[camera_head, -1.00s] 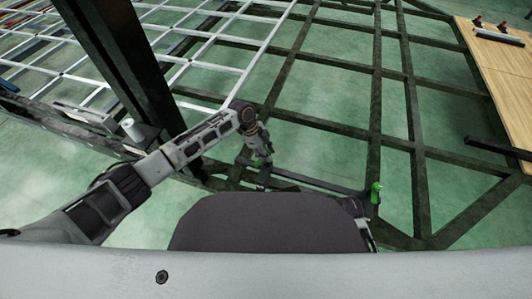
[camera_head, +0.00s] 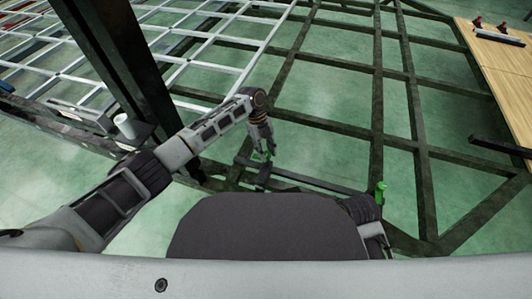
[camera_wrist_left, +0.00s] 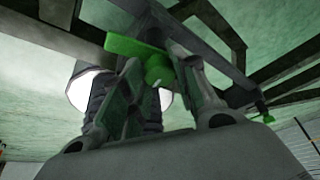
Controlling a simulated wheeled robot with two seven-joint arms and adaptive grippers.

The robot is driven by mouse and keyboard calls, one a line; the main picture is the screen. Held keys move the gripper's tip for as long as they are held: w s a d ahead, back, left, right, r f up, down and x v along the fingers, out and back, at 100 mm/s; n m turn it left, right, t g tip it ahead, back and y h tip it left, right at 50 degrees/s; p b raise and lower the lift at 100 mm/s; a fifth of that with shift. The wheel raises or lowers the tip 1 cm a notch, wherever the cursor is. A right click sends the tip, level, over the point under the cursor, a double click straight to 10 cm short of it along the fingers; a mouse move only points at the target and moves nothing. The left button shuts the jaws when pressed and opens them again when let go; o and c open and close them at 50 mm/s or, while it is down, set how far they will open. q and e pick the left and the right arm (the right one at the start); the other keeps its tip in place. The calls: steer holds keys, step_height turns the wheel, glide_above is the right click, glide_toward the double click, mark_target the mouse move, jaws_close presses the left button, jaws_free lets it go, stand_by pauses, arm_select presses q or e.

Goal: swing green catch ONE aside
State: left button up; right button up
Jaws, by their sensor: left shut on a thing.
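One green catch (camera_wrist_left: 135,47) shows close in the left wrist view, at the end of a dark bar. My left gripper (camera_wrist_left: 160,75) is shut on it, its two fingers either side of the green part. In the head view my left gripper (camera_head: 262,172) reaches down to the dark frame and hides most of this catch. A second green catch (camera_head: 378,190) stands upright at the right end of the dark crossbar (camera_head: 310,184), and it also shows in the left wrist view (camera_wrist_left: 264,112). I cannot read which catch is ONE. My right gripper is not visible.
The dark chassis beams (camera_head: 415,130) form an open lattice over the green floor. A thick dark post (camera_head: 122,65) stands left of my left arm. A white cup (camera_head: 124,126) is beside it. A wooden board (camera_head: 500,65) lies at the right.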

arm_select(q)
steer(key=shift+m, duration=0.5)
steer(key=shift+m+y+b, duration=0.3)
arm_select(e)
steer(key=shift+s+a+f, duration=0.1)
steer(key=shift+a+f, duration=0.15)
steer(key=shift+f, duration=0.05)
arm_select(q)
steer(key=o, duration=1)
steer(key=shift+v, duration=6)
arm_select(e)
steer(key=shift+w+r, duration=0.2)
